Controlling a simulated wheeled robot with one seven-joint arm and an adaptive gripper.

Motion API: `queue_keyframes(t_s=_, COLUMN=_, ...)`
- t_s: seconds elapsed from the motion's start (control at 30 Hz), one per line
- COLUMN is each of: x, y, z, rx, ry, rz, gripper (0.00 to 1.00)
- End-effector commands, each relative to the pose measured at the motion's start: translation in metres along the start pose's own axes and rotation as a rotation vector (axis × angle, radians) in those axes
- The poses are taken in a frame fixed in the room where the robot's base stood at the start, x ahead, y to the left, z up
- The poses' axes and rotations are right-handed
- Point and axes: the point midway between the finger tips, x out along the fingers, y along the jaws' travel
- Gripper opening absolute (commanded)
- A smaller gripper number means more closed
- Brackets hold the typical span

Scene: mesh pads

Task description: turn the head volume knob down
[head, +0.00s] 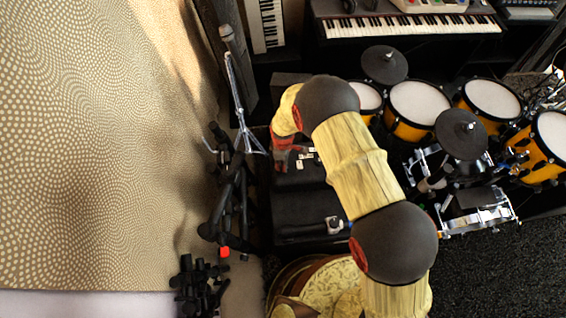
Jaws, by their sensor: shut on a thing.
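A black amplifier head (301,178) stands left of the drum kit, with small pale marks on its top. My arm reaches over it from the lower right and bends down at its far end. My gripper (282,163), red and grey, points down at the back left of the amplifier head. It is shut on the head volume knob, which is too small and too covered by the fingers to make out. How far the knob is turned cannot be seen.
A drum kit with orange shells (407,129) stands on the right. A keyboard (410,27) is at the back. A microphone stand (238,100) and black stands (232,205) are close on the left. A second black box (300,213) is in front. Dotted wall fills the left.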

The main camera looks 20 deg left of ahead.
Motion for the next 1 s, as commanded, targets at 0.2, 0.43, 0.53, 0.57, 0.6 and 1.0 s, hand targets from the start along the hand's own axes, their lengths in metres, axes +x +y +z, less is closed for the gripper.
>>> queue_keyframes(t_s=0.2, x=-0.0009, y=0.0011, z=-0.0012, rx=-0.001, ry=0.002, rz=0.003, gripper=0.00)
queue_keyframes(t_s=0.43, x=-0.0008, y=0.0010, z=-0.0010, rx=0.000, ry=0.002, rz=0.002, gripper=0.30)
queue_keyframes(t_s=0.53, x=-0.0006, y=0.0007, z=-0.0007, rx=0.000, ry=0.001, rz=0.002, gripper=0.36)
queue_keyframes(t_s=0.57, x=-0.0005, y=0.0006, z=-0.0007, rx=0.000, ry=0.001, rz=0.001, gripper=0.37)
queue_keyframes(t_s=0.6, x=-0.0004, y=0.0005, z=-0.0006, rx=0.000, ry=0.001, rz=0.001, gripper=0.40)
queue_keyframes(t_s=1.0, x=-0.0041, y=0.0006, z=-0.0005, rx=0.000, ry=0.001, rz=0.001, gripper=0.42)
